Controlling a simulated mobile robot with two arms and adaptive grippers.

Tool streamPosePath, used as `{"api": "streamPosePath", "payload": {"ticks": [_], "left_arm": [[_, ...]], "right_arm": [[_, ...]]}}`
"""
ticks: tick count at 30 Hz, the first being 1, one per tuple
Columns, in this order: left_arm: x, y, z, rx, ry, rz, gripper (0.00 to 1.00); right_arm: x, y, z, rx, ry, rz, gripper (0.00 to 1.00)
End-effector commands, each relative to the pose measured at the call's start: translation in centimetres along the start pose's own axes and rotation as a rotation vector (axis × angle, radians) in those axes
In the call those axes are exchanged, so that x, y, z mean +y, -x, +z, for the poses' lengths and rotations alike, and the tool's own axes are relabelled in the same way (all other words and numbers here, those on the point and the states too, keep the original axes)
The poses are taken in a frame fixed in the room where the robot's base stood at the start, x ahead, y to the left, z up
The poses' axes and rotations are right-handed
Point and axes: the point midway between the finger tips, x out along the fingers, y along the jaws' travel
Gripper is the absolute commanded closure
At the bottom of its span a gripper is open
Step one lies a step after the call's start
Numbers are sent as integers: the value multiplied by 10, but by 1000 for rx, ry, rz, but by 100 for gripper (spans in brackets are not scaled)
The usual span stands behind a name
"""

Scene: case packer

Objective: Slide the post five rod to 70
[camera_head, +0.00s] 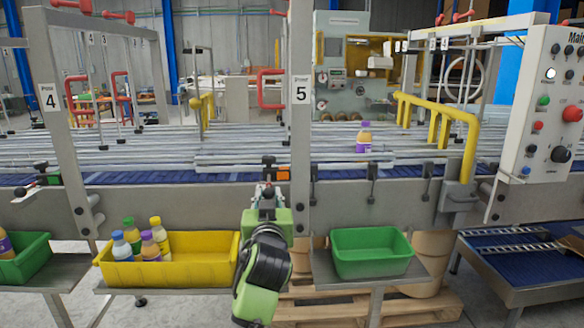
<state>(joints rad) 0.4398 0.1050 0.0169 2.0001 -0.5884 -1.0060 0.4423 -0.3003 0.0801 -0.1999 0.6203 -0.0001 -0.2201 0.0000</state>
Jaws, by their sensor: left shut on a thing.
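Post five (301,95) is a grey upright with a "5" label at the middle of the head view. My left gripper (268,188) reaches up from below to the conveyor's near edge, just left of the post. It is shut on the post five rod at its dark end; the fingers hide most of the rod. An orange piece (283,174) shows between the gripper and the post. No scale figures can be read, so the rod's setting cannot be told. My right gripper is not in view.
A purple-labelled bottle (364,138) stands on the conveyor (240,150). Below are a yellow bin (205,265) with several bottles and an empty green bin (372,262). A yellow guard rail (437,115) and a control panel (548,100) stand at right; post four (55,110) at left.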

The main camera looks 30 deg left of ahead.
Motion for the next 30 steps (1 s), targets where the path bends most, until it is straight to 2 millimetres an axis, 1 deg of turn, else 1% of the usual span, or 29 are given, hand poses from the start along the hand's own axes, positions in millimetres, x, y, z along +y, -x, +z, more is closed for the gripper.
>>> {"api": "streamPosePath", "payload": {"ticks": [30], "left_arm": [[0,-21,-1,2,0,0,97]], "right_arm": [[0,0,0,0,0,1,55]]}}
